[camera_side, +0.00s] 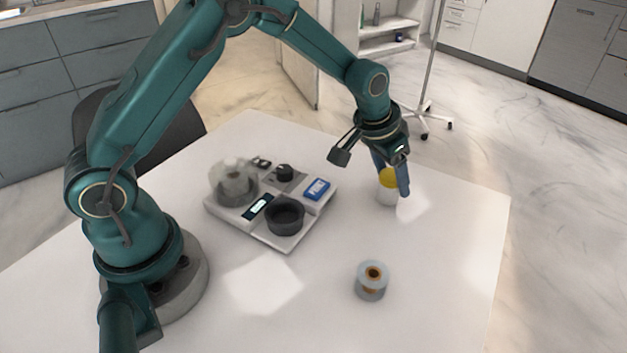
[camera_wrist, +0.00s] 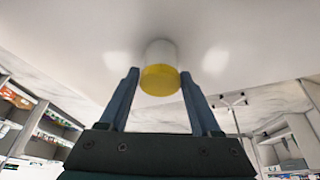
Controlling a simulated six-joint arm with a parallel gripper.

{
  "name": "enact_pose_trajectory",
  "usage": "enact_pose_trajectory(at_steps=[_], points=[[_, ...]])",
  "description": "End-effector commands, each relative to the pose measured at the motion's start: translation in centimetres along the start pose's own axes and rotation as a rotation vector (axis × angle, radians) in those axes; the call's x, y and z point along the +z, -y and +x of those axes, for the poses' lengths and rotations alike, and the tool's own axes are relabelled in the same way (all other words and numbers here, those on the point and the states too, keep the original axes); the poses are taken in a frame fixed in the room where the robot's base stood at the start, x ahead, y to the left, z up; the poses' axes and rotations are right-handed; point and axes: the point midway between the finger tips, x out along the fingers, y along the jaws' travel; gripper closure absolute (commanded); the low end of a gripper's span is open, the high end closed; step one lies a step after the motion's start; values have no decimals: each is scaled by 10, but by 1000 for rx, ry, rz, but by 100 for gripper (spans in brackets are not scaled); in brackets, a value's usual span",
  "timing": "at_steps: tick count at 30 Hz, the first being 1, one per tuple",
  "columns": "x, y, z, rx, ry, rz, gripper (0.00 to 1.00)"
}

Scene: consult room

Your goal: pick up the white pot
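The white pot (camera_side: 386,196) has a yellow top and stands upright on the white table, towards its far right side. In the wrist view the white pot (camera_wrist: 161,60) shows its yellow end nearest to me, beyond and between the fingertips. My gripper (camera_side: 391,186) is at the pot in the side view, and a finger hides part of it. In the wrist view my gripper (camera_wrist: 160,78) has its two blue fingers wide apart, with a gap between each finger and the pot.
A white tray (camera_side: 288,245) at the table's middle holds a dark round bowl (camera_side: 284,215), a clear domed vessel (camera_side: 233,183) and a blue-and-white box (camera_side: 317,188). A grey spool-like cylinder (camera_side: 371,282) stands nearer the front. The table right of it is clear.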

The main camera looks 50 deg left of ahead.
Motion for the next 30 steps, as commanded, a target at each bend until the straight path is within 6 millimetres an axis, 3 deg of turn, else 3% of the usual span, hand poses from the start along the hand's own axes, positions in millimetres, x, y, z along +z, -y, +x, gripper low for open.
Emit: enact_pose_trajectory(at_steps=[1,4,14,23,30], points=[[0,0,0,0,0,0,58],[0,0,0,0,0,0,97],[-2,0,-3,0,-2,0,98],[-16,0,-36,0,-6,0,98],[-6,45,-74,-3,-2,-8,98]])
